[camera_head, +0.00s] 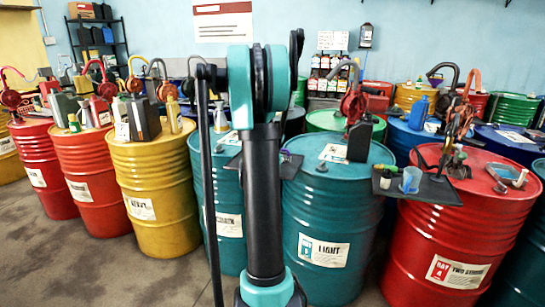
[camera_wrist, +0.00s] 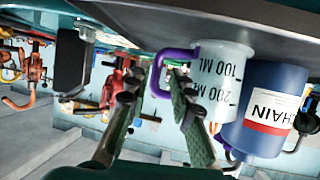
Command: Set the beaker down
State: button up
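In the wrist view, which is upside down, a clear beaker (camera_wrist: 222,75) with "100 ML" and "200 ML" marks and a purple handle (camera_wrist: 157,82) has its base against a dark flat surface (camera_wrist: 150,25). It looks upright there. My gripper (camera_wrist: 160,75) has its two fingers apart, one on each side of the handle's outer bar, with the right finger at the handle's opening. I see no clear squeeze on the handle. In the head view my arm hides the beaker and gripper; a dark tray edge (camera_head: 291,166) shows beside the arm.
A blue container labelled "CHAIN" (camera_wrist: 268,115) stands close beside the beaker. A teal drum labelled "LIGHT" (camera_head: 325,235) bears a dark canister (camera_head: 360,140). A red drum (camera_head: 455,245) and a tray with a blue jug (camera_head: 411,180) are at the right.

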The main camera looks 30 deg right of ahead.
jog(key=x, duration=0.5)
jog(key=shift+s+d+r, duration=0.1)
jog(key=shift+d+r, duration=0.15)
jog(key=shift+c, duration=0.3)
grip_shut()
